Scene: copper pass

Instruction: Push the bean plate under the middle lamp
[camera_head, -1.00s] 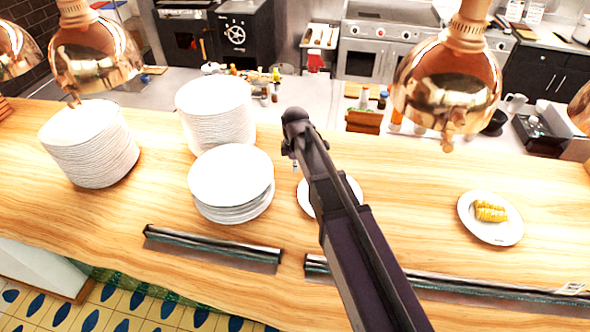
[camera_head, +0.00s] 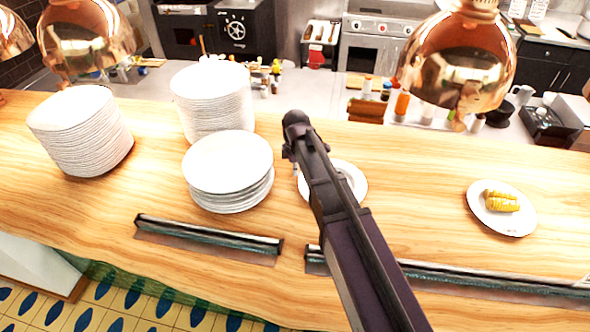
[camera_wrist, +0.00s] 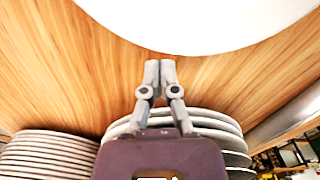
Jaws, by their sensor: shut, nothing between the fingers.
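A white plate (camera_head: 357,183) lies on the wooden counter, partly behind my arm. What it holds is mostly hidden, so I cannot confirm beans. A large white plate surface (camera_wrist: 200,22) fills the top of the wrist view. My gripper (camera_wrist: 160,63) is shut and empty, its fingertips very close to that plate's rim; I cannot tell if they touch. The arm hides the gripper in the head view. Copper lamps hang over the counter: a large one right of centre (camera_head: 458,60) and one at left (camera_head: 85,42). I cannot tell which is the middle one.
A plate with corn (camera_head: 486,222) lies at right. White plate stacks stand left of my arm: a low one (camera_head: 228,162), a tall one behind (camera_head: 212,95) and another far left (camera_head: 80,130). Metal rails (camera_head: 208,240) run along the front. Counter between the arm and corn plate is clear.

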